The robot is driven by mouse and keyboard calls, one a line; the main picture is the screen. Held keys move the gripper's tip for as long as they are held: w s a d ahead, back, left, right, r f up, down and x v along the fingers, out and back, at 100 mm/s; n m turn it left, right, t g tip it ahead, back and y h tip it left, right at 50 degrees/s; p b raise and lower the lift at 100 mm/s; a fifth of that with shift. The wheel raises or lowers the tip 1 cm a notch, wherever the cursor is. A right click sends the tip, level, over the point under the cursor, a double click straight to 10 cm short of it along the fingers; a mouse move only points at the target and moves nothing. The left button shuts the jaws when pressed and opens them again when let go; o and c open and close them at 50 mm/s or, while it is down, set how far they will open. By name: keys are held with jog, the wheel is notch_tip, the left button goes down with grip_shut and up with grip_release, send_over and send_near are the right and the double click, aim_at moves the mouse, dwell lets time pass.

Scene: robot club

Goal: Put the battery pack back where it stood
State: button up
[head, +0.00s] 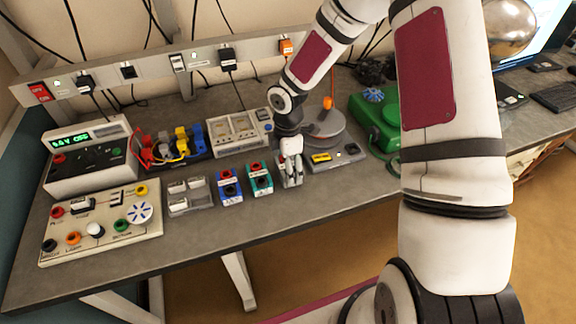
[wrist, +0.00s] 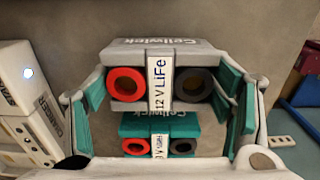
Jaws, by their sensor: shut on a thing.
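A grey battery pack (wrist: 185,58) is in the wrist view, with a red and a black round terminal and a white label reading "12 V LiFe". My gripper (wrist: 168,92) is shut on it, with a teal-padded finger at each side. In the head view my gripper (head: 291,150) points down over the same pack (head: 289,181), partly hidden by the fingers. I cannot tell whether the pack touches the bench. A teal pack (head: 260,179) stands just left of it, and a blue pack (head: 229,186) stands left of that.
A grey tray (head: 190,197) with several compartments lies left of the packs. A grey device with a yellow display (head: 335,157) is close on the right. A charger (head: 241,131) and a round grey stand (head: 322,128) are behind. The bench's front strip (head: 270,215) is clear.

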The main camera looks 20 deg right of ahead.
jog(key=shift+f, duration=0.15)
jog(key=o, duration=1.4)
jog(key=shift+o, duration=0.2)
notch_tip(320, 180, up, 13)
jog(key=s+d+r+m+t+h, duration=0.2)
jog(key=s+r+m, duration=0.75)
jog(key=r, duration=0.55)
jog(key=s+a+r+m+t+y, duration=0.1)
jog(key=s+r+m, duration=0.2)
jog(key=s, duration=0.4)
jog(key=s+a+r+m+t+y, duration=0.1)
jog(key=s+r+m+t, duration=0.1)
jog(key=s+m, duration=0.3)
jog(key=shift+s+r+t+b, duration=0.35)
jog(key=shift+s+r, duration=0.4)
jog(key=shift+s, duration=0.3)
jog(key=shift+m, duration=0.25)
